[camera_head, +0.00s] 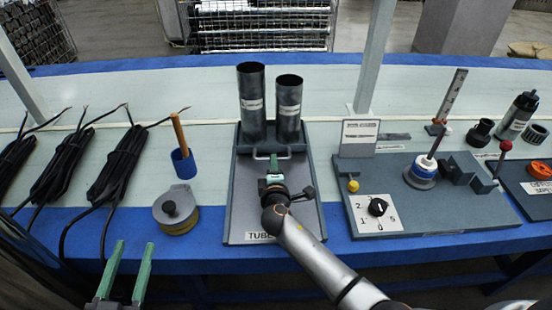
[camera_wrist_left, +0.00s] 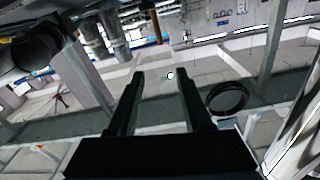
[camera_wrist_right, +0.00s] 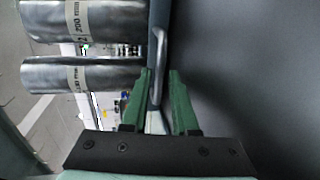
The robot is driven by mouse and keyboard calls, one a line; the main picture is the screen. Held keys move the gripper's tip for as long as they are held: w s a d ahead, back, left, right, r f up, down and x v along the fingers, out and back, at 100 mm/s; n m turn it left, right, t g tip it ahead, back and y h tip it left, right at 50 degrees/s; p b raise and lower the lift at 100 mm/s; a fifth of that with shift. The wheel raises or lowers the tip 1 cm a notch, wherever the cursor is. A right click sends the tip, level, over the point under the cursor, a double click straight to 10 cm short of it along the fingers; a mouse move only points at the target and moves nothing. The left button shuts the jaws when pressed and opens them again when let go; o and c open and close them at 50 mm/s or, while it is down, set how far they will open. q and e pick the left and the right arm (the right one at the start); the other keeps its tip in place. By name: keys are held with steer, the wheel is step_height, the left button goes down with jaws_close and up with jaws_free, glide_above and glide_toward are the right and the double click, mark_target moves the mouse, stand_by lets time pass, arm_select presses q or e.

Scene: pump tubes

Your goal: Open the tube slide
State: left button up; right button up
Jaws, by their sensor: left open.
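The tube slide is a grey tray (camera_head: 240,205) with a "TUBE" label at its front edge. Two dark metal tubes, a taller one (camera_head: 252,105) and a shorter one (camera_head: 288,108), stand upright at its back. A silver bar handle (camera_head: 259,156) sits in front of them; it also shows in the right wrist view (camera_wrist_right: 160,45). My right gripper (camera_head: 275,162) is over the tray at the handle, its green fingers (camera_wrist_right: 161,71) apart on either side of the bar's line. Contact cannot be told. My left gripper (camera_head: 134,244) is open and empty, in front of the table's edge.
A grey board with a dial (camera_head: 378,207) lies close to the right. Free blue edge lies in front.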

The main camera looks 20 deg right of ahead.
steer(key=shift+w, duration=0.35)
steer(key=shift+d, duration=0.1)
jaws_close()
stand_by(1.3)
